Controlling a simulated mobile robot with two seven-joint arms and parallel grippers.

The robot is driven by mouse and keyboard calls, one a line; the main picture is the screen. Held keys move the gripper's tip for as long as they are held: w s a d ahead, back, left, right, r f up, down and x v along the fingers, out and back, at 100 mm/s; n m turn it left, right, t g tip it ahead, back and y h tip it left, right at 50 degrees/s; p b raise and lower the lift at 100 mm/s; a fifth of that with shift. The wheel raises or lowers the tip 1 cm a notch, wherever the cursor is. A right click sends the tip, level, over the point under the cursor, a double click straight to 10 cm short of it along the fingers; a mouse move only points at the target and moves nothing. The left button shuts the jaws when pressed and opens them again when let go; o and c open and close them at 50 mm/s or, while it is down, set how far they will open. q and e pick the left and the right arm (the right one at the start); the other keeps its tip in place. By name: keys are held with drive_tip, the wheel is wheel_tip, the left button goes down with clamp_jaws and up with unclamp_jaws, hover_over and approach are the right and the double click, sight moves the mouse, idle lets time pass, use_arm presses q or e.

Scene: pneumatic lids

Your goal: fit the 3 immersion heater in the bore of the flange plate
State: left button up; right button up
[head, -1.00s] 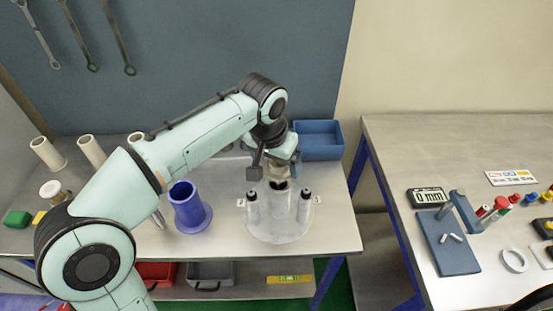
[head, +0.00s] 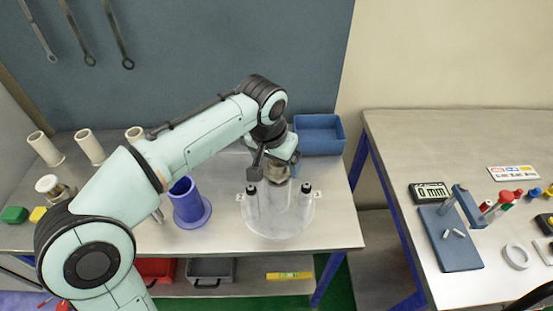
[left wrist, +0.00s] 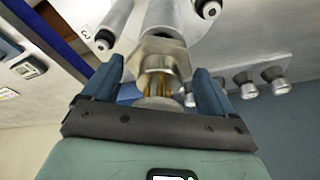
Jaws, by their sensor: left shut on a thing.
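My left gripper (head: 278,172) is above the round, pale flange plate (head: 278,230). In the left wrist view, its two blue fingers (left wrist: 157,92) are shut on an immersion heater with a metal hex head (left wrist: 160,58), brass pins and a long shiny tube pointing away. Two grey cylinders with black ends stand on the plate, one at its left (head: 252,203) and one at its right (head: 304,203). A "3" tag shows in the left wrist view, beside one cylinder (left wrist: 112,25). The bore and the heater's lower end are hidden. My right gripper is not in view.
A blue flanged spool (head: 189,205) stands left of the plate. A blue bin (head: 319,135) is behind it. White tubes (head: 90,148) stand at the back left. A second table at right holds a gauge (head: 429,193) and a blue stand (head: 450,245).

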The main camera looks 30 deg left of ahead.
use_arm(q)
drive_tip(key=shift+s+b+x, duration=0.15)
drive_tip(key=shift+b+x, duration=0.3)
drive_tip(key=shift+x, duration=0.15)
drive_tip(key=shift+s+b+x, duration=0.15)
drive_tip(key=shift+b+x, duration=0.25)
drive_tip(key=shift+x, duration=0.2)
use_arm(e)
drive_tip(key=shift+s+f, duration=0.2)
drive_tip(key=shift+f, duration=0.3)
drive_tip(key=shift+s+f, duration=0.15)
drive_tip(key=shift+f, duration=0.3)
use_arm(q)
drive_tip(key=o, duration=0.9)
drive_tip(key=shift+f, duration=0.15)
drive_tip(key=shift+p+v, duration=2.35)
drive_tip(key=shift+v, duration=1.15)
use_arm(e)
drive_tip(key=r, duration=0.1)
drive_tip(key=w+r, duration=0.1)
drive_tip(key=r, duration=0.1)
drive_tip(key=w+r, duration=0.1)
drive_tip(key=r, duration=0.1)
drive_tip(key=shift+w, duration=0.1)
